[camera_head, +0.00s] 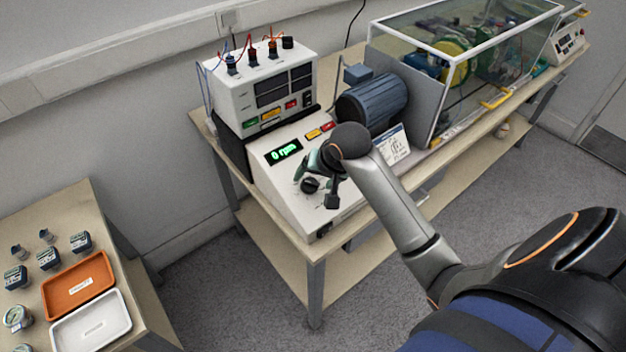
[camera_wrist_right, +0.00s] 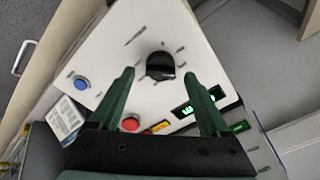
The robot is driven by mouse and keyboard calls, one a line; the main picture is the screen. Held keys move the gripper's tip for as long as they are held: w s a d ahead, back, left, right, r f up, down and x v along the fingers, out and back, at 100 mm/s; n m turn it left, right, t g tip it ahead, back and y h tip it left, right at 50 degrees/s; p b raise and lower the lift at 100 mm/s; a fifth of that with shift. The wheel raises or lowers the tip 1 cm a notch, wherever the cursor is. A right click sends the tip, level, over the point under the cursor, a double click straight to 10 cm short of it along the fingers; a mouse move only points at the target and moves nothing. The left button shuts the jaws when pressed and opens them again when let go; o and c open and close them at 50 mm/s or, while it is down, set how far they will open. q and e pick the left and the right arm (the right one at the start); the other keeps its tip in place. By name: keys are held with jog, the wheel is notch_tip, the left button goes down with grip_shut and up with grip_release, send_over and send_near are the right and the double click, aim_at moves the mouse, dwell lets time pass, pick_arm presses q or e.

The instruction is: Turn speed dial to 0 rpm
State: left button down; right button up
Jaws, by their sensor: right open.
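The speed dial (camera_wrist_right: 161,66) is a black round knob on the sloped white control panel (camera_head: 271,181). In the head view the dial (camera_head: 311,184) shows just below my right gripper (camera_head: 306,176). In the right wrist view the two green fingers of my right gripper (camera_wrist_right: 165,85) are apart, with the dial between and just beyond their tips. I cannot tell if they touch it. The green display (camera_head: 283,152) reads 0 rpm in the head view. My left gripper is in neither view.
A white box with plugs (camera_head: 262,80) stands behind the panel. A blue motor (camera_head: 371,104) and a glass-sided enclosure (camera_head: 411,60) are to the right. A side table at left holds an orange tray (camera_head: 107,262), a white tray (camera_head: 122,318) and several sensors.

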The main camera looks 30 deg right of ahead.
jog(key=shift+x, duration=1)
grip_shut()
